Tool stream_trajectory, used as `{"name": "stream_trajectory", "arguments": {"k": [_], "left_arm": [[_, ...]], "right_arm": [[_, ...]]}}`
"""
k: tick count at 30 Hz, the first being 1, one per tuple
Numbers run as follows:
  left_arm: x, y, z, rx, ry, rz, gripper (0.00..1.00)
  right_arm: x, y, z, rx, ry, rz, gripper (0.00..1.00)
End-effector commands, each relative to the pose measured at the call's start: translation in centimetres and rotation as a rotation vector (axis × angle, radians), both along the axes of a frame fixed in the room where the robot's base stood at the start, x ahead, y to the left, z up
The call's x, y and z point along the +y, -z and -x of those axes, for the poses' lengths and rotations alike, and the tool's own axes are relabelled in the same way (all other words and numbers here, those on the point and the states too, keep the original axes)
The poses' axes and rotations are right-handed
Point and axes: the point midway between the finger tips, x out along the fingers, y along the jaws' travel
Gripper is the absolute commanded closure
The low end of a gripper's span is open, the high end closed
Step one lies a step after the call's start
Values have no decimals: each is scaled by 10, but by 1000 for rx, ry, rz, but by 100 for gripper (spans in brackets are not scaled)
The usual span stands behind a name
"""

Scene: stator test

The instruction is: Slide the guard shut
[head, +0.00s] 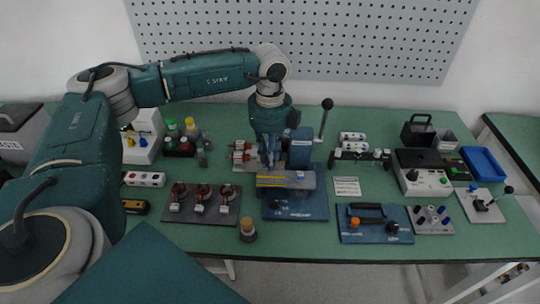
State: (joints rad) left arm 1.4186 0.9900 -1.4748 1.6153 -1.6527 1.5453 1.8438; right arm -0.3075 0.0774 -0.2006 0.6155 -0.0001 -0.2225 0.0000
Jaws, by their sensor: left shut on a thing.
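The guard (298,180) looks like a grey plate with a yellow strip, across the front of a blue fixture (300,147) on a blue base plate (296,208). My left gripper (269,163) comes down from above at the left part of the guard and is shut on it. The fingertips are small and dark here, so the exact grip point is hard to see. My left wrist hides part of the fixture behind. My right gripper is not in view.
A lever with a black knob (327,103) rises at the fixture's right. A tray with coil parts (200,222) lies to the left, and a blue panel with a black handle (372,237) to the right. A small round post (248,232) stands near the front edge.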

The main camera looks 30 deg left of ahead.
Motion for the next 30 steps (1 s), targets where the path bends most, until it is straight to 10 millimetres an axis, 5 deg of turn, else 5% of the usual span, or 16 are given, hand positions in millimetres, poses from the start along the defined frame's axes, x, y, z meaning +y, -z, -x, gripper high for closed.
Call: {"name": "stream_trajectory", "arguments": {"k": [13,24,25,27,30], "left_arm": [[-67,-1,-45,-11,-1,-1,100],[-74,-4,-51,-15,-4,1,100],[-74,-4,-51,-15,-4,1,79],[-74,-5,-51,-15,-4,1,65],[-74,-4,-50,-11,-3,1,62]], "right_arm": [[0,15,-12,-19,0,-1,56],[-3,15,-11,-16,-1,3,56],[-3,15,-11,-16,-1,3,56],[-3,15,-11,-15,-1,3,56],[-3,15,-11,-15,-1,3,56]]}}
